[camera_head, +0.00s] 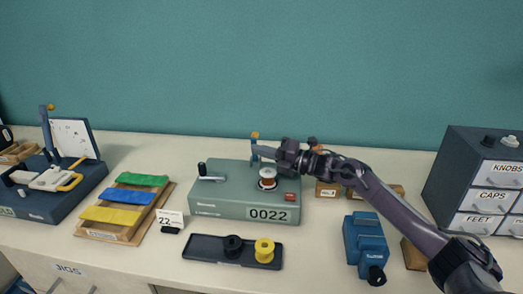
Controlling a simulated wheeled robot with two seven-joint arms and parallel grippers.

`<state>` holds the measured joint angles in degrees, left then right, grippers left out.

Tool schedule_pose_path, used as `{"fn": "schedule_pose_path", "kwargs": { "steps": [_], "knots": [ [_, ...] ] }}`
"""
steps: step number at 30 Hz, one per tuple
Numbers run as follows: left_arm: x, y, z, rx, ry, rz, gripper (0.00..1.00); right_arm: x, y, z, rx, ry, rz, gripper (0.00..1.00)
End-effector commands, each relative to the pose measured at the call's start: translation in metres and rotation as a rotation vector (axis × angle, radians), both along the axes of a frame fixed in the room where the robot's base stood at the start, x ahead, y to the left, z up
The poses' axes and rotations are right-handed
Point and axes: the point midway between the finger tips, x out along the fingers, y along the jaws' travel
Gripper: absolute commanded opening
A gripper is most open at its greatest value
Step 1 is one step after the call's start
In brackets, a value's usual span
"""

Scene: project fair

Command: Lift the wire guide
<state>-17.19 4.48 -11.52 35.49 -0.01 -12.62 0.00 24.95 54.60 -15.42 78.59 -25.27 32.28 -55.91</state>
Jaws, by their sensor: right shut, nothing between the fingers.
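A green-grey winding machine (228,203) marked 0022 stands on the counter in the middle of the head view. A copper-wound white spool (267,179) sits upright on its top, and a crank handle (208,175) is at its left. The wire guide seems to be the blue post with a yellow tip (255,136) at the back of the machine. My right gripper (258,151) reaches in from the right, shut and empty, its fingertips at this post and hiding part of it. I cannot tell whether they touch it. My left gripper is out of view.
A black tray (205,259) with a black spool and a yellow spool lies in front. A board (151,236) with coloured strips and a blue jig (86,181) are at left. A blue device (366,242) and labelled drawers (455,169) are at right. Small boxes sit behind my arm.

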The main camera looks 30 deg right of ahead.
Motion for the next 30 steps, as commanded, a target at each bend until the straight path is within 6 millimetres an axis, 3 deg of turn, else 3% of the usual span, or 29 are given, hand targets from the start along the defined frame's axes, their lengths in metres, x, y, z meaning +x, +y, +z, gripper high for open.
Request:
{"fn": "schedule_pose_path", "kwargs": {
  "steps": [23, 30],
  "knots": [
    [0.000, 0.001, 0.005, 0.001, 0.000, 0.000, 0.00, 0.006, -0.005, 0.007, 0.064, 0.083, -0.001, 0.00],
    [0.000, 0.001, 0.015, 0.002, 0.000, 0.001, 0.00, 0.012, -0.010, 0.014, 0.173, 0.228, -0.003, 0.00]
  ]
}}
